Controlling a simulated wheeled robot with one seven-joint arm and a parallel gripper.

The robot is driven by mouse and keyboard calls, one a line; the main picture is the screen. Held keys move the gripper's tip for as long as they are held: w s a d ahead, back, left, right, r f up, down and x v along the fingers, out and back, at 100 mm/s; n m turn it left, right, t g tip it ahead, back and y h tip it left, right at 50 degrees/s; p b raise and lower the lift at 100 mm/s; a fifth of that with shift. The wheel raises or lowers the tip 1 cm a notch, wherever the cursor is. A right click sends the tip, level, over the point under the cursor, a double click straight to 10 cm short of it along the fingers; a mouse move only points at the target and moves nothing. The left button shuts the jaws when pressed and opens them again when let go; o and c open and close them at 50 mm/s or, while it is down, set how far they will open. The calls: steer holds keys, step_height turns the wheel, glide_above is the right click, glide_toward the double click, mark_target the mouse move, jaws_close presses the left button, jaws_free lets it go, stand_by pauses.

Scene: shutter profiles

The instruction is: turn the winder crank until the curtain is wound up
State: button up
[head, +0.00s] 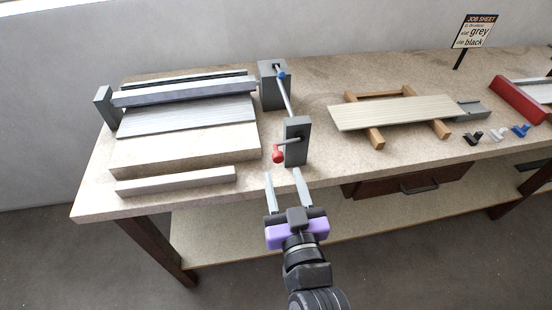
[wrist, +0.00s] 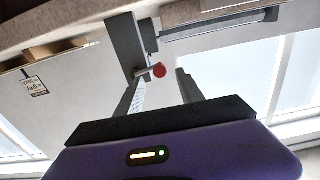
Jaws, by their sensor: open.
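The winder crank has a red knob (head: 278,156) on a short arm at the front of a grey upright block (head: 297,142). The red knob also shows in the wrist view (wrist: 159,70), between my fingers and beyond them. In the wrist view my gripper (wrist: 160,90) points toward the knob.
A pale slatted panel (head: 394,113) rests on a wooden stand to the right. Small black, grey and blue parts (head: 497,134) lie near a red-ended tray (head: 518,100). A job sheet sign (head: 475,31) stands behind. A pale bar (head: 176,181) lies at the bench's front left.

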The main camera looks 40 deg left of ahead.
mark_target(279, 161)
steer(key=x, duration=0.6)
steer(key=shift+w+a, duration=0.25)
steer(key=shift+a, duration=0.05)
steer(key=shift+c, duration=0.5)
jaws_close()
stand_by(0.7)
